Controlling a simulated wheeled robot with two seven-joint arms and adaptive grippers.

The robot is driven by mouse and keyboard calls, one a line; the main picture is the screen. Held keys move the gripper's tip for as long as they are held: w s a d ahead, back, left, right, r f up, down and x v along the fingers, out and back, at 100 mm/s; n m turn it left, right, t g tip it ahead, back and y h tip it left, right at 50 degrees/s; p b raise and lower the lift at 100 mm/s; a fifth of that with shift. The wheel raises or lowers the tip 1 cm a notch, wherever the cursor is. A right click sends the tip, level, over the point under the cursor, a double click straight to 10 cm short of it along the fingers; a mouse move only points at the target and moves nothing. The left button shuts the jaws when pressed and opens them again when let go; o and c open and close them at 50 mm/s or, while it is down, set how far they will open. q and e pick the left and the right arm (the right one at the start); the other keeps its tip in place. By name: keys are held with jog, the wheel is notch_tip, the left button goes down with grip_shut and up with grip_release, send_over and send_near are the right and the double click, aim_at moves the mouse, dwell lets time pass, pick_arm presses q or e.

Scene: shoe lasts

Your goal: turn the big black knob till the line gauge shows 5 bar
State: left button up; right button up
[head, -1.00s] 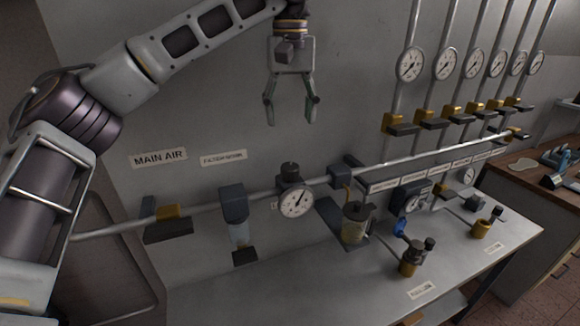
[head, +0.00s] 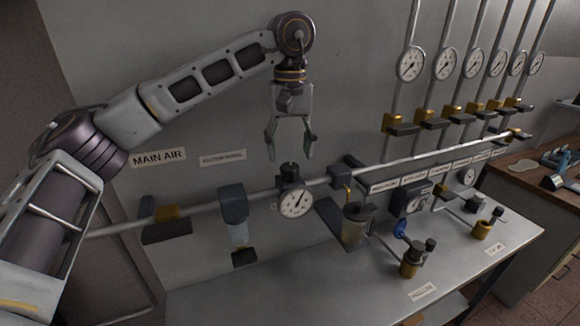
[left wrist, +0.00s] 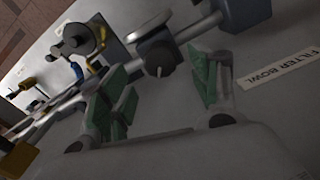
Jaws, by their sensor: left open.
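The big black knob (head: 289,170) stands upright on the regulator on the main pipe. The round white gauge (head: 295,202) sits on the front just below it; its needle is too small to read in bar. My left gripper (head: 290,153) points down, open and empty, just above the knob in the head view. In the left wrist view the knob's dark top (left wrist: 158,57) with a pale mark shows between and beyond the green-padded fingers (left wrist: 160,78), apart from both. My right gripper is not in view.
A lubricator-like bowl (head: 356,222) is to the right. Several wall gauges (head: 411,64) and the bench top (head: 330,285) lie around.

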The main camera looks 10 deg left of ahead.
aim_at(290, 166)
pick_arm(q)
jog(key=shift+f+p, duration=0.3)
jog(key=shift+f, duration=2.45)
jog(key=c, duration=1)
jog(key=shift+n, duration=0.3)
jog(key=shift+n+b, duration=0.7)
jog(key=shift+n, duration=0.6)
jog(key=shift+n+b, duration=0.45)
jog(key=shift+n, duration=1.35)
